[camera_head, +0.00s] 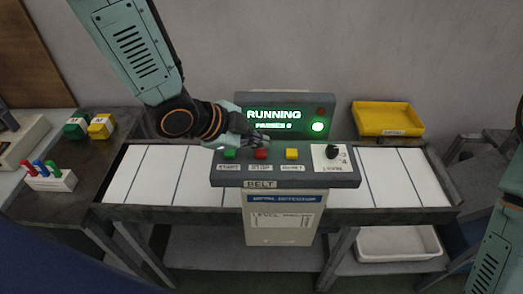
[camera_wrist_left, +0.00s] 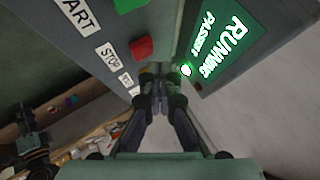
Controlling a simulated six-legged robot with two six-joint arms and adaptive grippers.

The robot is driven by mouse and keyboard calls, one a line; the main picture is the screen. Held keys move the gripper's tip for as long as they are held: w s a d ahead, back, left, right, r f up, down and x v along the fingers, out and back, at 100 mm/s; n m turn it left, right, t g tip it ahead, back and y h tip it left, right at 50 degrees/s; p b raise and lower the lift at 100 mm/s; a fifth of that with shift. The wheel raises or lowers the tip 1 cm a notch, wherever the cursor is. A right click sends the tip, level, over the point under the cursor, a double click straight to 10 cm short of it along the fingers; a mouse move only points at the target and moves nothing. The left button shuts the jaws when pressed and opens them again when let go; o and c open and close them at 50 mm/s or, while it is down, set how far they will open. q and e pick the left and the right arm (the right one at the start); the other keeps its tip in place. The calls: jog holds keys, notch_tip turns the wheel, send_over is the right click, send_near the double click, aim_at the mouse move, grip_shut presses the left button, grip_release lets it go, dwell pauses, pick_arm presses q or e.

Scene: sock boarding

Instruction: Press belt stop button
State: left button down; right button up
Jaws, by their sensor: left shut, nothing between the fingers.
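The red stop button (camera_head: 261,154) sits on the grey belt control panel (camera_head: 340,181), above a STOP label. It also shows in the left wrist view (camera_wrist_left: 140,47). My left gripper (camera_head: 262,140) is shut and empty, just behind and above the red button in the head view. In the left wrist view its closed fingertips (camera_wrist_left: 158,78) are beside the yellow button and past the red one. I cannot see contact with any button. The display (camera_head: 274,119) reads RUNNING in green, with a lit green lamp (camera_head: 317,127). My right gripper is out of view.
A green start button (camera_head: 229,154), a yellow button (camera_head: 292,154) and a black knob (camera_head: 333,151) flank the red one. The white belt (camera_head: 395,178) runs behind the panel. A yellow bin (camera_head: 388,118) stands back right; a white rack (camera_head: 48,181) stands left.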

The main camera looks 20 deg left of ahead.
pick_arm(q)
jog(key=shift+s+a, duration=0.1)
jog(key=shift+a, duration=0.05)
dwell(0.3)
jog(key=shift+f+b, duration=0.3)
jog(key=shift+f, duration=0.2)
dwell(0.4)
